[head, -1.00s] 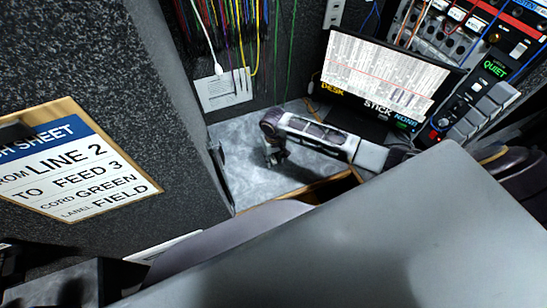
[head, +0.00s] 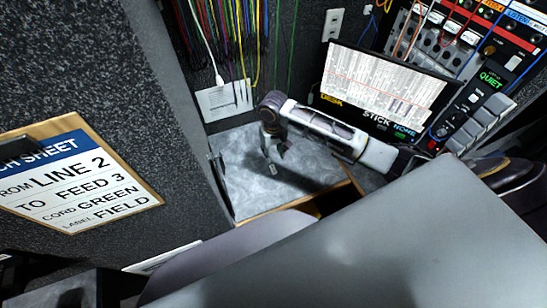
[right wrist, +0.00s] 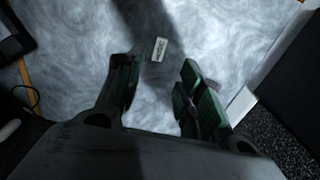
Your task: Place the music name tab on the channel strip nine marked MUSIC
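A small pale tab with dark lettering (right wrist: 159,49) lies on the grey marbled desk top; its lettering is too small to read. In the head view a small whitish piece (head: 272,169), likely the same tab, shows below the fingers. My right gripper (right wrist: 158,70) is open and empty above the desk, its two green-dark fingers spread to either side just short of the tab. In the head view the right gripper (head: 274,150) points down over the desk. The channel strip marked MUSIC cannot be made out. My left gripper is not in view.
A monitor (head: 385,90) stands at the back of the desk (head: 240,160), beside a control panel (head: 470,120) with keys and a rack (head: 445,40) of knobs and cables. A patch sheet board (head: 80,180) hangs on the left wall. Desk around the tab is clear.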

